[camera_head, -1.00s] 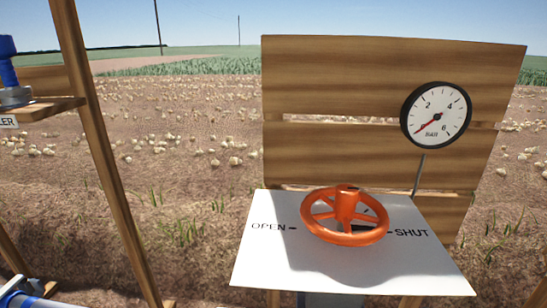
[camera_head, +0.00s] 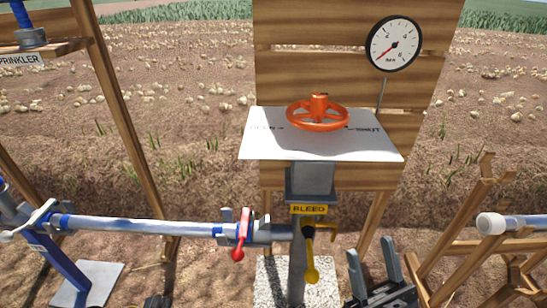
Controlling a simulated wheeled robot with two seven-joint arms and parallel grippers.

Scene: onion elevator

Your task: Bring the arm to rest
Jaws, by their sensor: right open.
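My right gripper (camera_head: 373,268) is at the bottom, right of centre. Its two grey fingers point up and stand apart with nothing between them. It is below the white panel and to the right of the yellow bleed handle (camera_head: 311,266), apart from it in the picture. A small dark shape at the bottom edge, left of centre, may be the tip of my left gripper (camera_head: 157,301); its jaws cannot be made out. The orange handwheel (camera_head: 318,118) sits on the white OPEN/SHUT panel (camera_head: 280,147), and no gripper touches it.
A pressure gauge (camera_head: 394,44) on the wooden board has its needle at the low end. A pipe (camera_head: 150,226) with a red lever (camera_head: 240,240) runs left from the bleed post. Wooden racks (camera_head: 440,262) and a pipe end (camera_head: 495,223) stand right. A sprinkler shelf (camera_head: 60,48) is upper left.

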